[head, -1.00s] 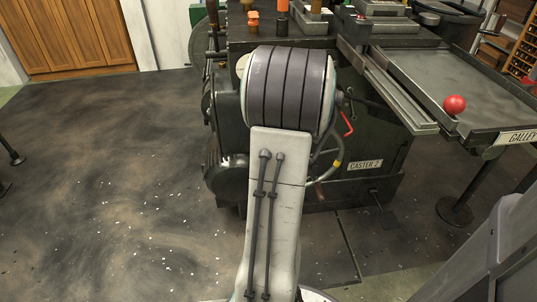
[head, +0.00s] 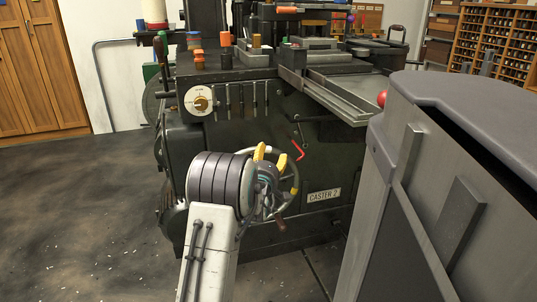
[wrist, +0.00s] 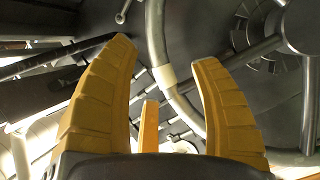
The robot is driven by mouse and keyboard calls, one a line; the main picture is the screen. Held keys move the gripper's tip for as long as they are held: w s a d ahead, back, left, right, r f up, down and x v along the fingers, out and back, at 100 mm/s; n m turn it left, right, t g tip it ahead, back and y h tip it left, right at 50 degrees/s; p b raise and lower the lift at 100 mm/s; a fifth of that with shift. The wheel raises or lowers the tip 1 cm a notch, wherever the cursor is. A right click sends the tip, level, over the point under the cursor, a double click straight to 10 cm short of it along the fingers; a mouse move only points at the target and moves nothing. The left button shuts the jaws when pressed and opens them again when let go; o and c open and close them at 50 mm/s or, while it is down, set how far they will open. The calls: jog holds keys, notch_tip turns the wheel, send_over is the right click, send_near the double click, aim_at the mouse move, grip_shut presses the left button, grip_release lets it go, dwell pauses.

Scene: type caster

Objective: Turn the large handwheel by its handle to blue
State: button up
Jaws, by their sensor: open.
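The large handwheel (head: 297,170) is on the front of the dark caster, partly hidden behind my arm and gripper. Its rim carries a yellow band (head: 294,190), and a brown handle (head: 281,224) sticks out at its bottom. I cannot make out a blue mark. My gripper (head: 270,150) is open, its yellow fingers in front of the wheel's upper part. In the wrist view, the grey rim (wrist: 155,30) with a pale band (wrist: 165,76) passes between the spread fingers of my gripper (wrist: 163,50); contact cannot be told. The handle is not clear there.
A red bent lever (head: 298,151) sits just above the wheel. A white dial (head: 199,101) and a row of levers are on the caster's upper front. The CASTER 2 plate (head: 324,195) is right of the wheel. Open floor (head: 90,220) lies to the left.

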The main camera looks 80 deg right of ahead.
aim_at(271, 152)
jog(key=shift+s+d+b, duration=0.15)
jog(key=shift+d+b, duration=0.3)
jog(key=shift+d, duration=1.85)
grip_shut()
